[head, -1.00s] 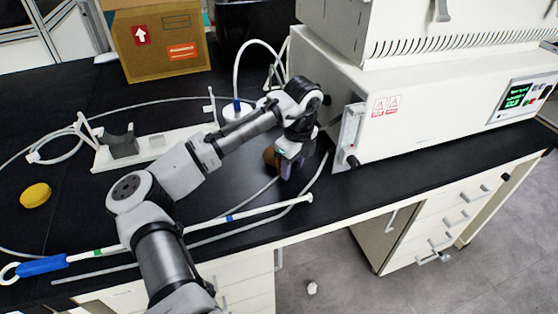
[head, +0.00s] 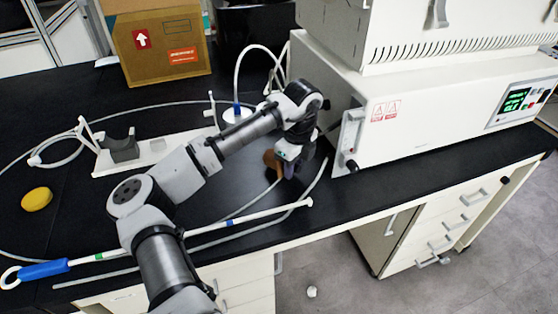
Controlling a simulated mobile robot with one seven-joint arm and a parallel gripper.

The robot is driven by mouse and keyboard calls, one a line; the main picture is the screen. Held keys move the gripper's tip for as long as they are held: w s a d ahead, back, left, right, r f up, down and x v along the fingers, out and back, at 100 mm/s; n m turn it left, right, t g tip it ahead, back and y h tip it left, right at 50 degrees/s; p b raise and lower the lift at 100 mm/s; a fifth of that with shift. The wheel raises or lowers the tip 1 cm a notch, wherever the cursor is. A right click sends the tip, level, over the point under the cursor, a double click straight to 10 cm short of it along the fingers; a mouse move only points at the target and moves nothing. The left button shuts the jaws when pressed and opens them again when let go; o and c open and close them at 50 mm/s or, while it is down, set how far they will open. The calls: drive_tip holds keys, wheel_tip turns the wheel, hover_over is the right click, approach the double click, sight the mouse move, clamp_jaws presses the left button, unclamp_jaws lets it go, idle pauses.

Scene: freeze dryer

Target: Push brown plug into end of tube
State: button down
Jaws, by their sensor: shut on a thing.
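My gripper (head: 289,170) points down low over the black bench, just left of the white machine's front corner. It is shut, apparently on the brown plug (head: 270,158), which shows as a rounded brown shape at the gripper's left side. The fingers hide part of the plug. A thin grey tube (head: 252,201) rises from the bench up to the gripper's underside. Its upper end is hidden or too small to make out, so I cannot tell whether the plug sits in it or only touches it.
The white freeze dryer (head: 415,115) stands close on the right. A white rod with a blue handle (head: 43,270) lies along the bench's front edge.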

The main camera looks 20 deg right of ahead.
drive_tip(key=shift+r+p, duration=2.25)
drive_tip(key=shift+r, duration=0.45)
